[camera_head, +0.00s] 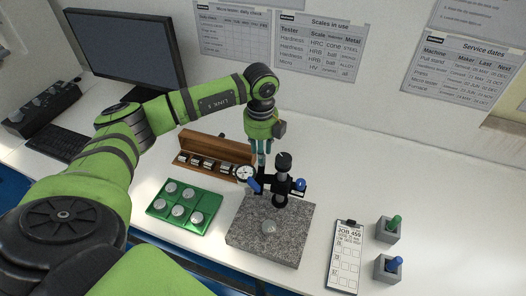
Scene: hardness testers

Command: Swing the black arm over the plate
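The grey granite plate (262,246) lies on the white table, with a small silver round piece (268,227) on it. A dark stand with a round black knob (283,160) on top rises at the plate's back edge. The black arm (284,187) is mounted on it, with blue parts at its left and right sides. A white dial (244,173) shows just left of it. My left gripper (262,158) points down behind and left of the knob. Its fingertips are partly hidden, and I cannot tell whether they touch anything. My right gripper is out of view.
A brown wooden box (205,147) with metal pieces and a green tray (166,214) of silver discs are left of the plate. A clipboard (345,262) and two grey blocks with a green knob (394,222) and a blue knob (395,263) are right. A monitor stands back left.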

